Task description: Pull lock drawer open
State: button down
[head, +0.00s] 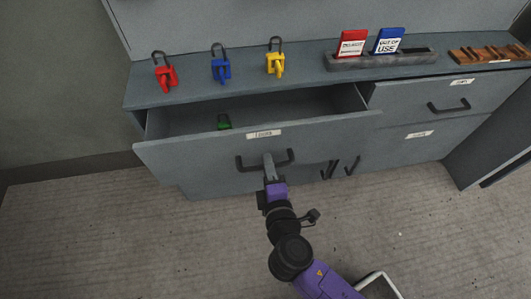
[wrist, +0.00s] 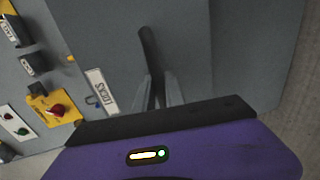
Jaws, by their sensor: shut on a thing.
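The lock drawer (head: 190,153) is the grey top-left drawer with a label reading LOCKS (head: 264,134); in the head view it stands pulled out from the cabinet, its inside showing. A green lock (head: 224,122) lies inside it. My gripper (head: 268,160) is shut on the drawer's dark bar handle (head: 284,160), near its middle. In the wrist view the fingers (wrist: 158,92) close around the handle (wrist: 148,45), and the label (wrist: 101,90) is beside them. The part of the handle between the fingers is hidden.
Red (head: 165,72), blue (head: 221,65) and yellow (head: 275,60) padlocks stand on the cabinet top. A grey holder (head: 375,62) with tags and a wooden rack (head: 487,54) are to the right. A closed drawer (head: 440,95) is beside the open one. Carpet floor in front is mostly clear.

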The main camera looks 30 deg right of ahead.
jog(key=shift+f+b+v, duration=0.1)
jog(key=shift+f+v, duration=0.1)
jog(key=shift+v, duration=0.7)
jog(key=shift+f+b+v, duration=0.15)
jog(key=shift+f+v, duration=0.05)
jog(key=shift+v, duration=0.7)
jog(key=shift+f+b+v, duration=0.1)
jog(key=shift+f+v, duration=0.05)
jog(key=shift+v, duration=0.7)
jog(key=shift+s, duration=0.15)
jog(key=c, duration=1.4)
grip_release()
jog(key=shift+a, duration=0.1)
jog(key=v, duration=0.7)
jog(key=shift+s+p, duration=0.35)
jog(key=shift+s, duration=0.05)
jog(key=shift+a, duration=0.2)
